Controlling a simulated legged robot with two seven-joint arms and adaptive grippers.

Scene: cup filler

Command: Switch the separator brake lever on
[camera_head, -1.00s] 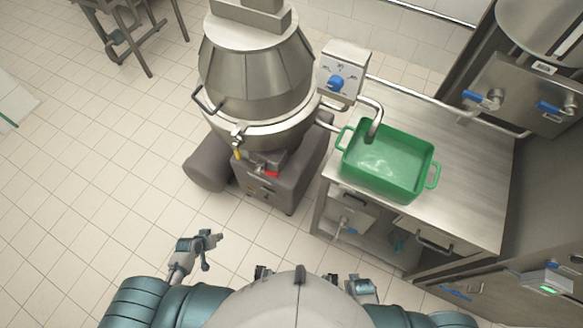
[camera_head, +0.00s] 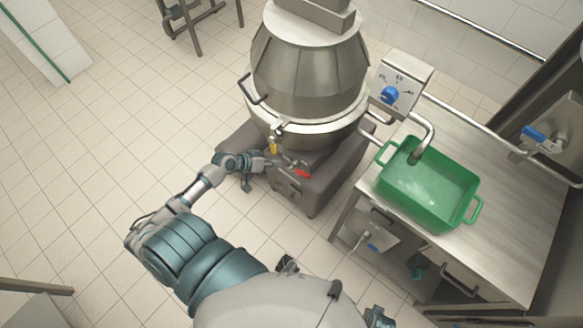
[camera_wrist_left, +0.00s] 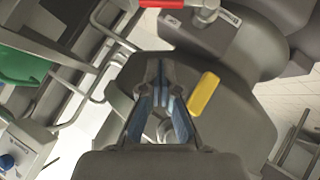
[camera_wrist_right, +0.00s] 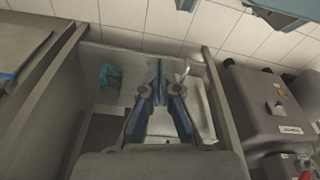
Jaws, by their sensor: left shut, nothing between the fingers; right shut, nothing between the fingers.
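The separator (camera_head: 308,75) is a large steel drum on a dark grey base. A yellow-handled lever (camera_head: 272,147) and a red-handled lever (camera_head: 302,173) sit low on its front. I cannot tell from the labels which is the brake lever. My left gripper (camera_head: 270,163) is shut and empty, close to the yellow handle. In the left wrist view the yellow handle (camera_wrist_left: 203,92) lies just right of the fingertips (camera_wrist_left: 160,72), apart from them in the picture. The red handle (camera_wrist_left: 160,3) is at the top edge there. My right gripper (camera_wrist_right: 158,72) is shut and empty.
A green tub (camera_head: 428,185) stands on a steel table (camera_head: 505,245) to the right, under a spout. A control box with a blue knob (camera_head: 390,95) is behind it. The separator's side handle (camera_head: 252,88) juts out.

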